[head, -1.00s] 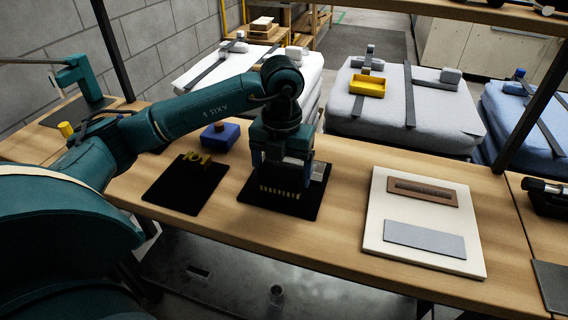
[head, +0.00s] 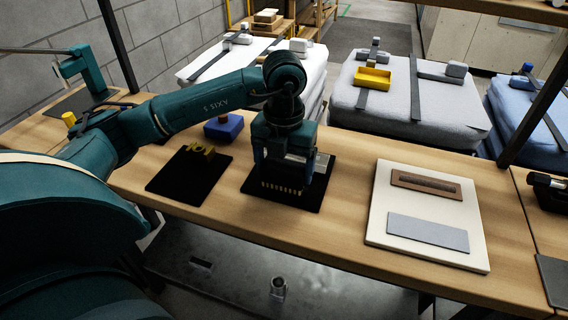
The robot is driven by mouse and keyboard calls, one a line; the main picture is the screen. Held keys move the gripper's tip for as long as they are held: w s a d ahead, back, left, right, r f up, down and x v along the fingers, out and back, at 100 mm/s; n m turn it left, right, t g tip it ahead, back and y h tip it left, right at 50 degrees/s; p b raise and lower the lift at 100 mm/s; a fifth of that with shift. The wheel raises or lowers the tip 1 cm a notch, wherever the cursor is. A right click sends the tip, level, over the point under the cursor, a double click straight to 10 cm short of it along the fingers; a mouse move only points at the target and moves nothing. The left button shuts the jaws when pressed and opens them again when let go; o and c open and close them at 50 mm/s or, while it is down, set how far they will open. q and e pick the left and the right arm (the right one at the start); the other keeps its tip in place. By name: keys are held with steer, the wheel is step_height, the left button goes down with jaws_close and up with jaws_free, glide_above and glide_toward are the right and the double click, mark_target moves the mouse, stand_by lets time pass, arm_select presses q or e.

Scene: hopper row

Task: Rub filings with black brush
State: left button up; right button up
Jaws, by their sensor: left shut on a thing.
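My left gripper (head: 287,180) reaches down over a black mat (head: 258,196) near the middle of the bench. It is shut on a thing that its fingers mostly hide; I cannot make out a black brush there. A row of short pale yellow pieces (head: 283,188) shows low between the fingers; I cannot tell whether it belongs to the held thing. A light grey piece (head: 322,162) shows just behind the gripper. On the white board (head: 376,228) at the right, a brown plate (head: 399,176) bears a dark strip (head: 426,184), perhaps the filings. My right gripper is not in view.
A second black mat (head: 177,187) with a yellow piece (head: 201,151) lies to the left. A blue block (head: 223,128) stands behind it. A grey plate (head: 428,233) lies on the board's near half. Bare bench separates the gripper's mat from the board.

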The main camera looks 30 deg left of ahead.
arm_select(q)
steer(key=shift+f, duration=0.35)
steer(key=shift+s+d+f, duration=0.1)
steer(key=shift+s+d, duration=0.05)
steer(key=shift+s, duration=0.45)
steer(key=shift+s+d+f, duration=0.1)
steer(key=shift+s+d, duration=0.05)
steer(key=shift+s, duration=0.45)
steer(key=shift+s+b, duration=0.1)
steer(key=shift+b, duration=0.3)
steer(key=shift+r, duration=0.25)
stand_by(0.5)
steer(key=shift+w+a+b, duration=0.2)
steer(key=shift+w, duration=0.6)
steer(key=shift+w+a+b, duration=0.15)
steer(key=shift+w+b, duration=0.05)
steer(key=shift+w, duration=0.6)
steer(key=shift+w+a, duration=0.2)
steer(key=shift+w, duration=0.55)
